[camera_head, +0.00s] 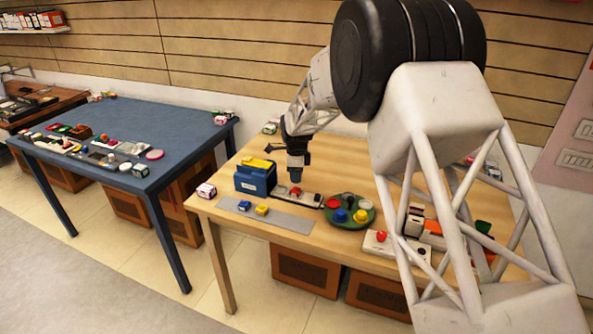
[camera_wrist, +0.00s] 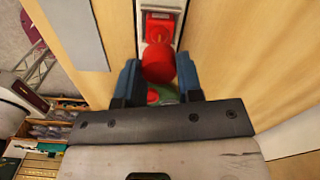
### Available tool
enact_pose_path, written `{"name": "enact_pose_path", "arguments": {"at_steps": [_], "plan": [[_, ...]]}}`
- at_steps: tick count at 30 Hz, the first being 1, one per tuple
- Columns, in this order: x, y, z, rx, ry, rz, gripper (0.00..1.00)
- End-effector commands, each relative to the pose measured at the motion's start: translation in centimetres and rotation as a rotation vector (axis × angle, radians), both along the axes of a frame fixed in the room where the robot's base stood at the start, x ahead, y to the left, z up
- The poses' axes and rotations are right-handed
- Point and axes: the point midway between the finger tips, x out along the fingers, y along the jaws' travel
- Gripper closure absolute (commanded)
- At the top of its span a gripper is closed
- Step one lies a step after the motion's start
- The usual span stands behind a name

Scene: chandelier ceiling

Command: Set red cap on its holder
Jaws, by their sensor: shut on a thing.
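A red cap (camera_wrist: 158,63) is between the two blue fingers of my gripper (camera_wrist: 159,82) in the wrist view. My gripper is shut on it. Beyond the cap lies a white holder strip (camera_wrist: 143,10) with a red square part on it. In the head view my gripper (camera_head: 296,174) points down over the white strip (camera_head: 312,201), with red (camera_head: 296,191) just below the fingertips. I cannot tell whether the cap touches the strip. Another red piece (camera_wrist: 152,96) shows beyond the fingers, partly hidden.
A green round tray (camera_head: 350,225) with red, blue and yellow pieces stands right of the strip. A blue box (camera_head: 252,183) stands left. A grey strip (camera_head: 285,221) with blue and yellow blocks lies in front. A white base (camera_head: 382,249) with a red piece is farther right.

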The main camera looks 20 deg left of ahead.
Motion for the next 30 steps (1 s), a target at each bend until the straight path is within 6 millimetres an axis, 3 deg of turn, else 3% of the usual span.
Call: {"name": "enact_pose_path", "arguments": {"at_steps": [9,30], "plan": [[0.01,0.0,-1.15,0.0,0.0,0.0,0.88],[0.01,0.01,-1.27,0.0,0.0,0.0,0.88]]}}
